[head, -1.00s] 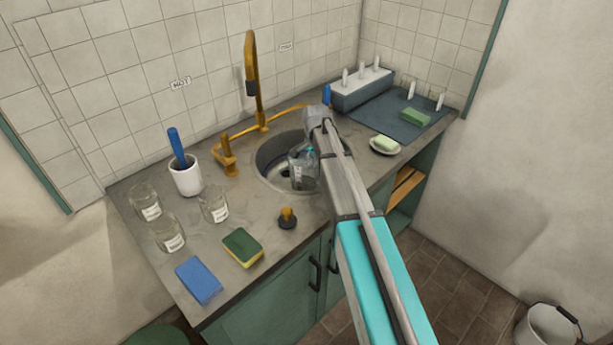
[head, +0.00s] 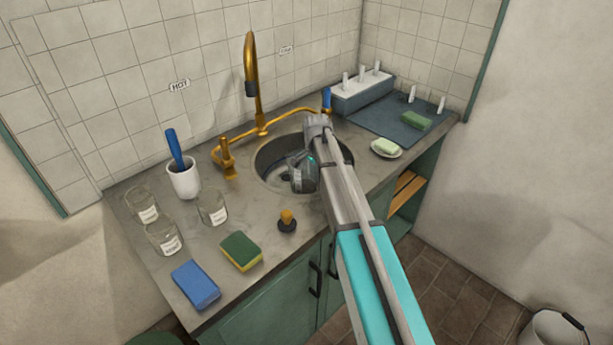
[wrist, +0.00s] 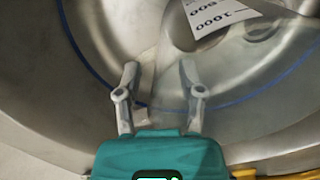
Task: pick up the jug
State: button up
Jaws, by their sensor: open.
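The jug appears as a clear, see-through vessel (head: 301,180) in the sink basin in the head view, partly behind my arm. In the wrist view a blue rim line curves across the picture, and a white label (wrist: 218,12) reading 1000 and 500 shows at the top. My gripper (wrist: 159,68) is open, with two grey fingers apart and nothing clearly between them. The fingers overlap the blue line in the picture; whether they touch the glass cannot be told. In the head view my arm hides most of the gripper.
The round steel sink (head: 262,165) is set in a grey counter. A brass tap (head: 254,85) rises behind it. To the left stand several labelled glass jars and a white cup (head: 184,181). Sponges and a brass-topped plug (head: 287,220) lie in front. A soap dish (head: 386,149) sits right.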

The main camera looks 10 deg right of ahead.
grip_shut()
jog(key=shift+r+p, duration=0.5)
dwell(0.7)
jog(key=shift+r+p, duration=4.5)
